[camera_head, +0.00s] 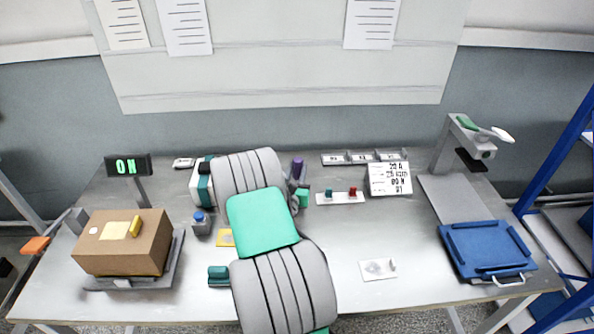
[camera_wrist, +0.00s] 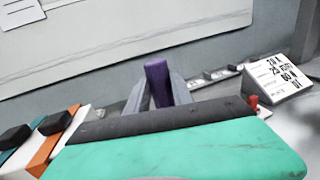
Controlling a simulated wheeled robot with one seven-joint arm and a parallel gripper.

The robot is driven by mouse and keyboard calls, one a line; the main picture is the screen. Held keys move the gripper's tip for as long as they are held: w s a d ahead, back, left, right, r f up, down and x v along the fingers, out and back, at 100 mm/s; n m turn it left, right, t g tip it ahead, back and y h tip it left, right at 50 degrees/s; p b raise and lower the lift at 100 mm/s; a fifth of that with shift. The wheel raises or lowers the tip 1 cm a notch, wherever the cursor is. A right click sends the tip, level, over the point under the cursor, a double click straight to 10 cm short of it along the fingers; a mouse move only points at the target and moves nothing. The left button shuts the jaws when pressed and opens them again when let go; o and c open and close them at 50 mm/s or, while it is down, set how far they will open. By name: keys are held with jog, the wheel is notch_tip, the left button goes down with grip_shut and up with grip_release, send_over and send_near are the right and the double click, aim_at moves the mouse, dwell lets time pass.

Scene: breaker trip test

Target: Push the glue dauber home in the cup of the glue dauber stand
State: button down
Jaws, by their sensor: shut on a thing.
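A purple upright piece, which I take to be the handle of the glue dauber (camera_wrist: 157,84), stands between the two grey fingers of my gripper (camera_wrist: 160,90) in the wrist view. The fingers are shut on it. In the head view the purple top of the dauber (camera_head: 298,167) shows just right of my arm, near the back of the bench, with my gripper (camera_head: 296,183) at it. The dauber looks about upright. Its lower end is hidden behind my gripper and arm. I cannot make out the stand's cup or how deep the dauber sits.
A white plate with a teal and a red piece (camera_head: 341,197) and a lettered sign (camera_head: 390,179) lie to the right. A blue-capped grey holder (camera_head: 201,223) and a cardboard box (camera_head: 122,255) are left. A blue tray (camera_head: 487,250) is far right. The bench's middle right is mostly clear.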

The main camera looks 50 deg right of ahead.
jog(key=shift+f+b, duration=2.35)
jog(key=shift+f, duration=0.65)
jog(key=c, duration=1)
grip_release()
jog(key=shift+c, duration=0.2)
jog(key=b+v, duration=0.2)
jog(key=v, duration=0.4)
jog(key=shift+s+a+f, duration=0.15)
jog(key=shift+a, duration=0.25)
jog(key=shift+s+a, duration=0.3)
jog(key=shift+a, duration=0.1)
